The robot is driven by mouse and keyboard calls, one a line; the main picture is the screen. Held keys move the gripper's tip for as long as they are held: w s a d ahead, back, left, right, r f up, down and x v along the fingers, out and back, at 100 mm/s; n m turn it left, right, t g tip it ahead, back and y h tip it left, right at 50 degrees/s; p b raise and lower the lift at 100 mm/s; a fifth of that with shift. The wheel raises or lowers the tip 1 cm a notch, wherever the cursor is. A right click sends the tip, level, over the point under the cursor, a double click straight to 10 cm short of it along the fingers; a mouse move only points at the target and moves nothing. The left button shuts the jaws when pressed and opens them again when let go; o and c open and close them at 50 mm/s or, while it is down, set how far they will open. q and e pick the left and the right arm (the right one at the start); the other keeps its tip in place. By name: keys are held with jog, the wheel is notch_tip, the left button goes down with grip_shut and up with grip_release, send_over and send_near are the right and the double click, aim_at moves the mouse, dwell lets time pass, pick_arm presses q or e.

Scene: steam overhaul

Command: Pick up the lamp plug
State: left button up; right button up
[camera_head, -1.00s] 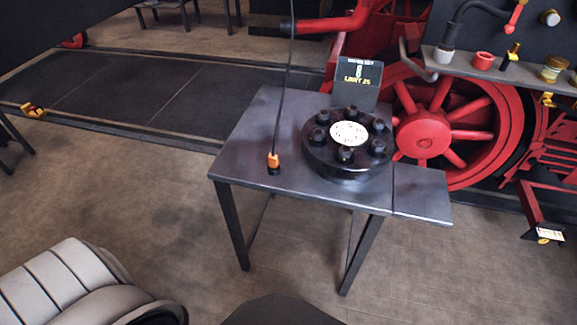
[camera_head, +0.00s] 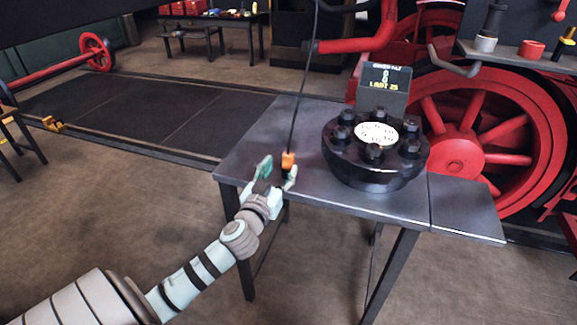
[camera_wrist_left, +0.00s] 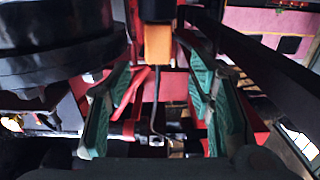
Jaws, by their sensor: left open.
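The lamp plug (camera_head: 288,161) is a small orange and black piece at the lower end of a thin dark cable, at the left part of the dark table (camera_head: 255,135). My left gripper (camera_head: 278,173) is open at the table's front-left edge, with its green-padded fingers close to the plug. In the left wrist view the orange plug body (camera_wrist_left: 158,45) shows in the gap between the open fingers, toward their far ends. I see no finger closed on it. Whether the plug touches the table is unclear. My right gripper is not in view.
A round black fixture (camera_head: 372,175) with several knobs and a white dial stands right of the plug. A small display (camera_head: 384,85) stands behind it. A large red wheel (camera_head: 455,140) is at the right. The cable (camera_head: 302,95) rises above the plug.

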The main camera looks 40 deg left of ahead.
aim_at(287, 159)
pick_arm(q)
jog(key=x, duration=0.6)
jog(key=shift+w, duration=0.3)
jog(key=shift+s, duration=0.1)
grip_shut()
